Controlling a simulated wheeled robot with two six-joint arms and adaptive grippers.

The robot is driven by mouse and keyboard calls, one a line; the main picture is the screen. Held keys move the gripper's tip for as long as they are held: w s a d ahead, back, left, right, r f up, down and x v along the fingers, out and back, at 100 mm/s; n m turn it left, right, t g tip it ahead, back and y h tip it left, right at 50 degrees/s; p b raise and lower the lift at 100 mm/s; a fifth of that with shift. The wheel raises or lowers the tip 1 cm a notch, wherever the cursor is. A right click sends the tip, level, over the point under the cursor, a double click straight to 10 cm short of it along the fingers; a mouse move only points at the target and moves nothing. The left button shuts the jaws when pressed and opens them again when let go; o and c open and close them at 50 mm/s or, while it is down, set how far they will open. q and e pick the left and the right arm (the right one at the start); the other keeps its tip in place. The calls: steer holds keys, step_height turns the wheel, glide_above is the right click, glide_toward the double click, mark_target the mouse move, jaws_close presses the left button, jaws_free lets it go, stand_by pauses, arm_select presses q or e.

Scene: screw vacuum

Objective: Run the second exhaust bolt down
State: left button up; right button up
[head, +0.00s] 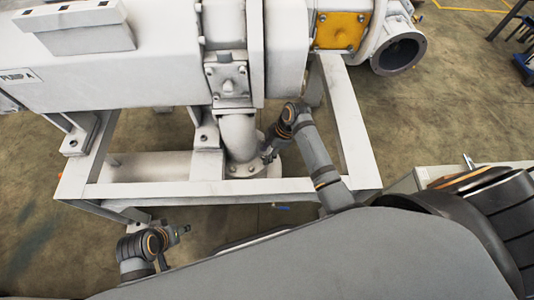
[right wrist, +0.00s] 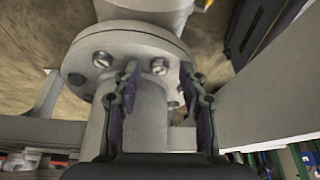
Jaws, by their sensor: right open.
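The exhaust pipe (head: 238,138) is a pale elbow that drops from the pump to a round flange (head: 240,170) on the frame.
The white frame (head: 350,125) surrounds the flange, with a front beam (head: 150,190) below it. The large grey pump body (head: 110,70) hangs above. A yellow plate (head: 341,30) and an open round port (head: 398,53) lie to the upper right.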

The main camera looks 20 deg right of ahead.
jaws_close()
stand_by(0.3)
